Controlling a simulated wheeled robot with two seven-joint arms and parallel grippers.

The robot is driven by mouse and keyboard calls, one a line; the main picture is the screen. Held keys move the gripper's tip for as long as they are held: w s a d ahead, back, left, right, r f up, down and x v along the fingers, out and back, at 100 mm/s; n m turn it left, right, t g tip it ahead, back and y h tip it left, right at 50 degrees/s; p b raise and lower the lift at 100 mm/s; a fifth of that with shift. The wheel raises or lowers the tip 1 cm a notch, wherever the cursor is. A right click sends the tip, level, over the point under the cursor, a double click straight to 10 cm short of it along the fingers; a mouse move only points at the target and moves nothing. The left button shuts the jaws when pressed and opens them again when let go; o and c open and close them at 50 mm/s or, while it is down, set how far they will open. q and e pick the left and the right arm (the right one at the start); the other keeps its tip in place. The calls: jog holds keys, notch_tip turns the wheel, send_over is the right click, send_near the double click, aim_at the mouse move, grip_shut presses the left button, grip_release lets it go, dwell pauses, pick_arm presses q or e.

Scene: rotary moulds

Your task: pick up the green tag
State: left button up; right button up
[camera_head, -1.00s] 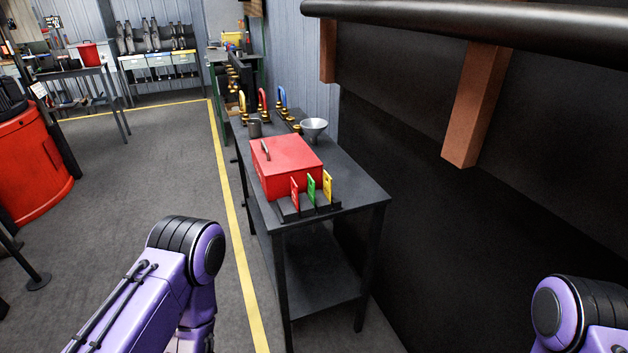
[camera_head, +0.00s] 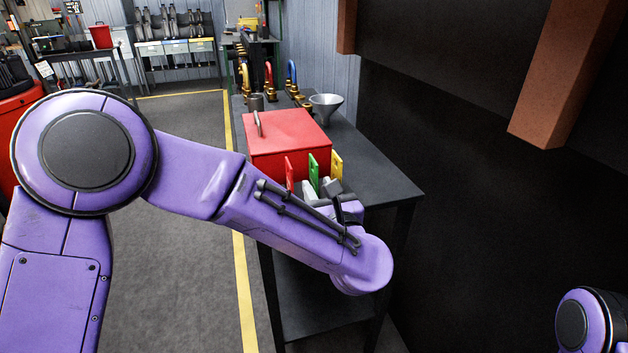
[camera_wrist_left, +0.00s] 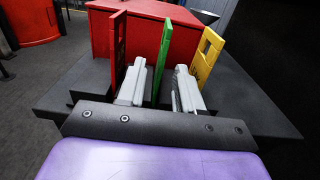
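The green tag (camera_head: 313,172) stands upright in a row between a red tag (camera_head: 290,172) and a yellow tag (camera_head: 336,166). The left wrist view shows the green tag (camera_wrist_left: 164,63) as well. My left gripper (camera_wrist_left: 162,75) is open, with one finger on either side of the green tag, and a gap shows on both sides. The left finger is close to the red tag (camera_wrist_left: 118,48) and the right finger close to the yellow tag (camera_wrist_left: 207,55). In the head view my left gripper (camera_head: 318,190) is partly hidden by my own arm. My right gripper is out of view.
A red box (camera_head: 290,140) with a handle stands right behind the tags on the dark table (camera_head: 380,182). The table is bare to the right.

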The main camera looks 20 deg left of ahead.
aim_at(310, 173)
pick_arm(q)
jog(key=x, duration=0.5)
jog(key=shift+w+a+p, duration=0.25)
jog(key=shift+w+p, duration=0.05)
jog(key=shift+p, duration=0.1)
grip_shut()
